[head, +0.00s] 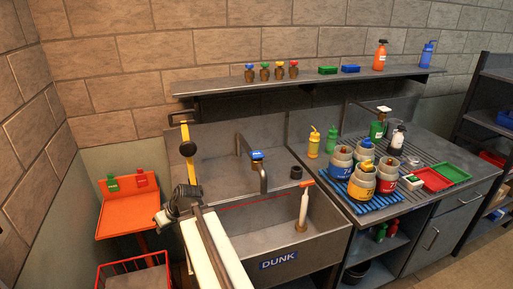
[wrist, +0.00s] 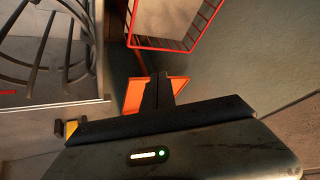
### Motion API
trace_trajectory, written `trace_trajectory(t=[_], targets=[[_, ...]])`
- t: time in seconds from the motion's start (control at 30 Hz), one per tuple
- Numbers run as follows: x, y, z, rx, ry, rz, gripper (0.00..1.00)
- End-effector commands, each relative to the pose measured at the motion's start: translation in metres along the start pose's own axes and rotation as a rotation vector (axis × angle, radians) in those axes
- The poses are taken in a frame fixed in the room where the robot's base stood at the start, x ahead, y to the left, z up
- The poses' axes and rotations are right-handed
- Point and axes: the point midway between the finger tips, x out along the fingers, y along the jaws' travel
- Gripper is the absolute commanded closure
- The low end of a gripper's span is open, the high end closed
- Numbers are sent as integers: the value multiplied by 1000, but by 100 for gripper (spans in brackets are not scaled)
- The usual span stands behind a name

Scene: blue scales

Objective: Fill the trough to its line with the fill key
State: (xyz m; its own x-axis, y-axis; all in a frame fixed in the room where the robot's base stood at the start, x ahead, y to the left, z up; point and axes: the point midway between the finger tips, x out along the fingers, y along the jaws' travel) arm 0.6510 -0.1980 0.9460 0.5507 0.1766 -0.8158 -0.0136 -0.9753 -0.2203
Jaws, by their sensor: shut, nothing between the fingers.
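The trough (head: 330,246) is a grey metal basin with a blue DUNK label on its front and a red line along its inside wall. A bent metal tap (head: 264,178) stands at its back, with a blue piece (head: 257,155), possibly the fill key, at its top. A white upright with an orange top (head: 303,208) stands inside the trough. The water level cannot be told. My gripper (head: 166,214) is left of the trough, apart from the tap. In the wrist view my gripper (wrist: 157,92) is shut and empty, pointing toward an orange surface.
An orange stand (head: 127,212) and a red wire basket (head: 135,275) are at the left; the basket also shows in the wrist view (wrist: 165,44). A yellow and black hanging item (head: 187,150) is behind my gripper. Jars (head: 363,180) crowd the right counter. A shelf (head: 310,80) runs above.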

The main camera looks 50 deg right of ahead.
Motion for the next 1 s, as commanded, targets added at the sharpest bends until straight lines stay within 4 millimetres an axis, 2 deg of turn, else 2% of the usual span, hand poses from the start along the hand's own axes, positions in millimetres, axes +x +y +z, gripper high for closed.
trace_trajectory(t=[0.03, 0.07, 0.1, 0.17, 0.2, 0.3, 0.4, 0.5, 0.6, 1.0], targets=[[-38, 48, -24, 30, 124, 31, 100], [-57, 77, -34, 39, 200, 57, 100], [-86, 116, -45, 53, 301, 101, 100], [-133, 172, -54, 72, 435, 185, 100], [-164, 207, -56, 85, 511, 246, 100], [-233, 277, -47, 116, 651, 396, 100], [-284, 323, -31, 141, 733, 514, 100], [-313, 347, -20, 156, 772, 585, 100], [-323, 356, -14, 161, 786, 612, 100], [-320, 358, -15, 161, 785, 610, 100]])
